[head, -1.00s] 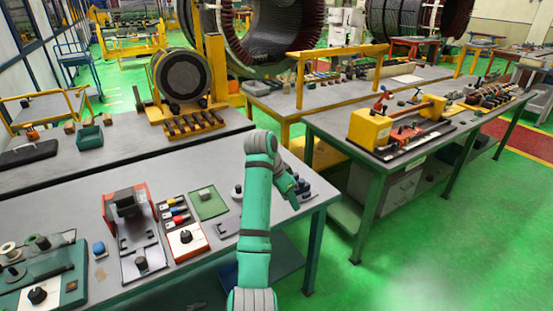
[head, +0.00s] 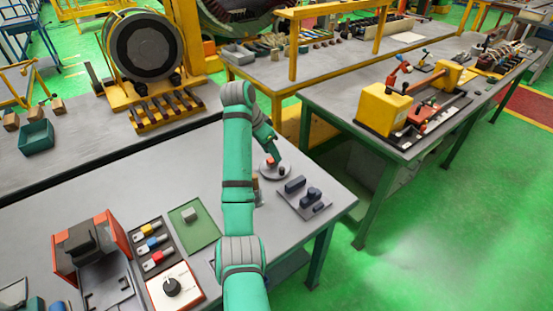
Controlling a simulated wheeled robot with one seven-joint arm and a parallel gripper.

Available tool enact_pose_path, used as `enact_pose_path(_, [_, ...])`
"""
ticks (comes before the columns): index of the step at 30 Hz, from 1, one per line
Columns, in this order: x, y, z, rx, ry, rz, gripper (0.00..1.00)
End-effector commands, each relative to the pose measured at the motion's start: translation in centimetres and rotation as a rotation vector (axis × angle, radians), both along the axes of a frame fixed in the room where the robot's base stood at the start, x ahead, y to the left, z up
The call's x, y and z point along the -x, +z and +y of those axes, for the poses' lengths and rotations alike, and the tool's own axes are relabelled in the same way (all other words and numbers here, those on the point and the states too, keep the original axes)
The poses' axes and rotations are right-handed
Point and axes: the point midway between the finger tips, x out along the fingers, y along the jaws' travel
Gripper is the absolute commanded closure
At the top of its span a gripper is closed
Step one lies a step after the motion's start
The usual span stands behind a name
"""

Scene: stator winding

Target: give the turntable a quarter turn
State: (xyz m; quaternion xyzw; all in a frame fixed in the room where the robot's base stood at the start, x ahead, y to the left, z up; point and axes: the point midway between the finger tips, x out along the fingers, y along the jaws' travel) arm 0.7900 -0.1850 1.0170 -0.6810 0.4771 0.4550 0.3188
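A small round grey disc (head: 275,174), which looks like the turntable, lies on the near grey bench towards its right end. It carries a small orange-red piece (head: 271,159) and a dark knob (head: 281,171). My green arm reaches up over the bench and bends down to the right. Its end, with my gripper (head: 272,150), is just above the disc's far side. The fingers are too small and too hidden by the arm to tell whether they are open, shut or touching anything. Part of the disc's left side is behind my arm.
Right of the disc is a grey plate with dark blocks (head: 306,194). Left of my arm are a green mat (head: 194,228), a tray of coloured pieces (head: 153,242), a white box with a black knob (head: 174,290) and a red-sided fixture (head: 88,245). The bench's right edge is near.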

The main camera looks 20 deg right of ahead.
Motion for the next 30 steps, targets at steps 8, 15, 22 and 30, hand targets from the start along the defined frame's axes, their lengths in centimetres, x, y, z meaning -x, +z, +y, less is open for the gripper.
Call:
enact_pose_path(8, [-0.3,-3.3,-1.5,0.001,-0.003,0.004,0.63])
enact_pose_path(15, [-0.8,-7.2,-3.0,-0.001,-0.005,0.004,0.63])
enact_pose_path(22, [-1.3,-9.3,-3.7,-0.001,0.000,0.001,0.63])
enact_pose_path(30, [-1.4,-9.9,-3.8,0.000,0.000,0.000,0.63])
